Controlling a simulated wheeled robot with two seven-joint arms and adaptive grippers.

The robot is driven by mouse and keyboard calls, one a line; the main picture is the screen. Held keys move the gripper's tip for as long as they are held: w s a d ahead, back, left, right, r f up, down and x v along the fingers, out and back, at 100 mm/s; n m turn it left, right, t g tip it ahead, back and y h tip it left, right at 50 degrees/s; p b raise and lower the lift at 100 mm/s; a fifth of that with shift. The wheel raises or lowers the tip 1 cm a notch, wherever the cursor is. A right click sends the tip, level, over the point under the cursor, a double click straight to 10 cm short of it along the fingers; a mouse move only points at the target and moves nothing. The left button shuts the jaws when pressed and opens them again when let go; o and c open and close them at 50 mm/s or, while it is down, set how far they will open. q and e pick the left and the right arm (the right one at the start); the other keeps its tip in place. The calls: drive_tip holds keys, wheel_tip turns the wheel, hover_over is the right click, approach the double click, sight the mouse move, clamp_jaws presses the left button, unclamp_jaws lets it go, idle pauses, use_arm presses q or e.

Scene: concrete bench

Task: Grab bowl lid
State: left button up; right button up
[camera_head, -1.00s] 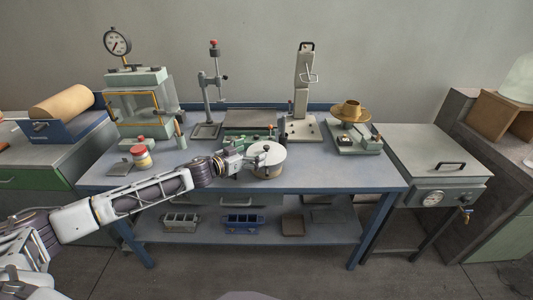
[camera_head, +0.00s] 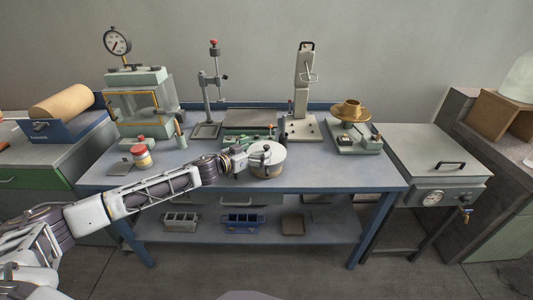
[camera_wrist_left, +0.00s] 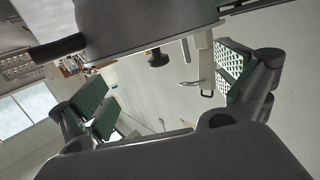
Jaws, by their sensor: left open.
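A round, pale grey bowl (camera_head: 268,168) stands near the front edge of the blue bench. Its flat lid (camera_head: 268,153) is on top and carries a small dark knob. My left gripper (camera_head: 257,153) is at the left side of the bowl, close to the lid, and partly hides it. In the left wrist view, my left gripper (camera_wrist_left: 165,88) is open, with its green pads wide apart and nothing between them. The grey bowl with its lid (camera_wrist_left: 145,22) fills the top of that view, with a dark knob and a dark handle. My right gripper is not in view.
Behind the bowl are a green tool (camera_head: 262,135), a stand with a red knob (camera_head: 207,95) and a tall grey press (camera_head: 303,95). A brass dish on a scale (camera_head: 350,112) stands to the right. The bench's front right is clear.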

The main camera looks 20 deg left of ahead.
sight(266, 150)
use_arm(q)
drive_tip(key=shift+x, duration=1.85)
drive_tip(key=shift+s+f, duration=0.1)
drive_tip(key=shift+f, duration=0.1)
clamp_jaws()
